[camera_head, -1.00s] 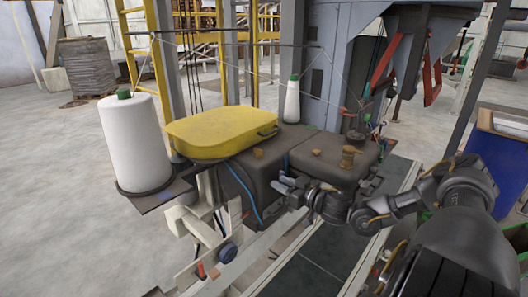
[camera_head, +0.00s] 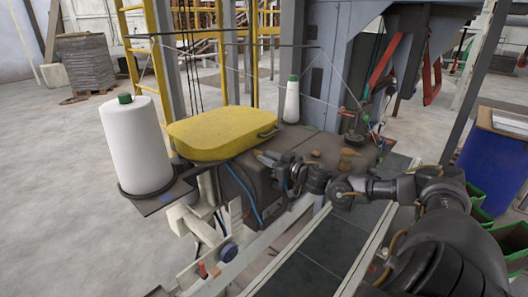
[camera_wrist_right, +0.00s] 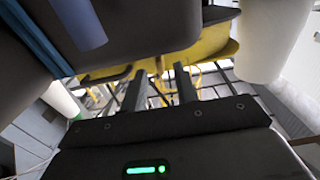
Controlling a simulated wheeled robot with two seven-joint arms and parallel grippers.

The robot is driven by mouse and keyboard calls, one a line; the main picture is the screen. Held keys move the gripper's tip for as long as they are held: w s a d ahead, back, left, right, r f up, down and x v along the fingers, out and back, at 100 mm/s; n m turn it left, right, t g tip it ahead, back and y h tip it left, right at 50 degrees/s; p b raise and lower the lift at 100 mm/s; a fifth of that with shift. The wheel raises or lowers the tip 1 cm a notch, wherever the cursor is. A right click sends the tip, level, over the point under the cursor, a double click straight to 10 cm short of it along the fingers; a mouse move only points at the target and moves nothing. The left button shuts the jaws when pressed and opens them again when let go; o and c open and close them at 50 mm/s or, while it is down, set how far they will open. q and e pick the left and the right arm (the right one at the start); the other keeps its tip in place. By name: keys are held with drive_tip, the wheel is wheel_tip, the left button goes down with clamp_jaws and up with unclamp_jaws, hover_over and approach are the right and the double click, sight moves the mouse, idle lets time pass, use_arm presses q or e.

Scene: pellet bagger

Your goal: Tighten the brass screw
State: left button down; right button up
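The sewing head (camera_head: 310,150) is a dark machine with small brass-coloured fittings on top. The tallest is a brass knob (camera_head: 347,160) near its right end, and a flatter brass piece (camera_head: 315,154) lies left of it. I cannot tell which one is the brass screw. My right gripper (camera_head: 266,158) is at the front left of the head, beside the yellow cover, pointing left. My left gripper is out of view.
The yellow cover (camera_head: 222,133) and a large white thread spool (camera_head: 135,145) stand left of the head. A smaller white cone (camera_head: 291,100) stands behind. A grey conveyor (camera_head: 310,275) runs below, and taut threads cross above.

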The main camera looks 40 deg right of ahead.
drive_tip(key=shift+w+a+p, duration=0.1)
drive_tip(key=shift+w+p, duration=0.25)
drive_tip(key=shift+w, duration=1)
clamp_jaws()
